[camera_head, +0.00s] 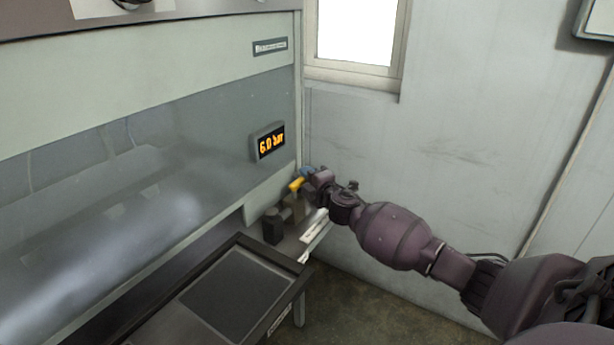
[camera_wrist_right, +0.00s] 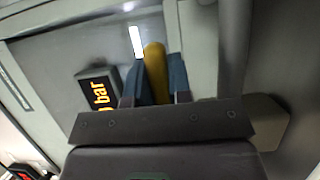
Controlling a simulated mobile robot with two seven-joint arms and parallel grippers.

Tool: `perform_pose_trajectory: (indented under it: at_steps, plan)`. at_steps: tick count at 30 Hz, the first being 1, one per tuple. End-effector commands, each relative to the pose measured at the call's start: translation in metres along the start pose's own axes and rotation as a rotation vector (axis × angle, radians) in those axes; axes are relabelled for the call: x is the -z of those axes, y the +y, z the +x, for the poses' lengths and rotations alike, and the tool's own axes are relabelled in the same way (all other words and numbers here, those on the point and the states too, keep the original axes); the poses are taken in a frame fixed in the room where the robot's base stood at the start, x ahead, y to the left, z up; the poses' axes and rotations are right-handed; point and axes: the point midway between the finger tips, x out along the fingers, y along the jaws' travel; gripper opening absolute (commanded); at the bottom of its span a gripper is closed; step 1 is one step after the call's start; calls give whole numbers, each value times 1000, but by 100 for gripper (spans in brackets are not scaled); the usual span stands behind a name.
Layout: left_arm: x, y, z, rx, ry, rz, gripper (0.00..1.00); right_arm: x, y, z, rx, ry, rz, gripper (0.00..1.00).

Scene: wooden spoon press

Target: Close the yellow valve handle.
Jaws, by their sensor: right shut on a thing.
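The yellow valve handle (camera_head: 296,184) shows as a small yellow piece at the machine's right corner, below the pressure display. In the right wrist view the yellow handle (camera_wrist_right: 155,74) stands between the two blue fingertips. My right gripper (camera_head: 306,175) reaches in from the right and is shut on the handle; it also shows in the right wrist view (camera_wrist_right: 154,82). The handle's lower end and the valve body are hidden behind the gripper in the wrist view. My left gripper is not in view.
The display (camera_head: 270,142) on the machine panel reads 6.0 bar. A dark block (camera_head: 273,226) stands on the ledge below the handle. A black-framed tray (camera_head: 240,295) juts out in front. A wall (camera_head: 460,130) with a window lies behind my right arm.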

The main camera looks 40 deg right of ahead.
Motion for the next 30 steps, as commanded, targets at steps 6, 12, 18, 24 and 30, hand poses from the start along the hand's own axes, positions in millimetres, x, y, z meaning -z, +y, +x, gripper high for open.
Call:
perform_pose_trajectory:
  at_steps: [6,12,18,24,30]
  plan:
    - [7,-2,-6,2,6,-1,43,-1,2,-8,-1,-130,7,0]
    - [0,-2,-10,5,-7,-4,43,-2,0,-18,1,-299,8,0]
    - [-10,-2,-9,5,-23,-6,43,-3,-2,-29,2,-467,6,0]
    - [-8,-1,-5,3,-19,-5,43,-2,-2,-37,3,-603,4,0]
    - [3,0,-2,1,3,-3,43,-1,-2,-42,2,-693,1,0]
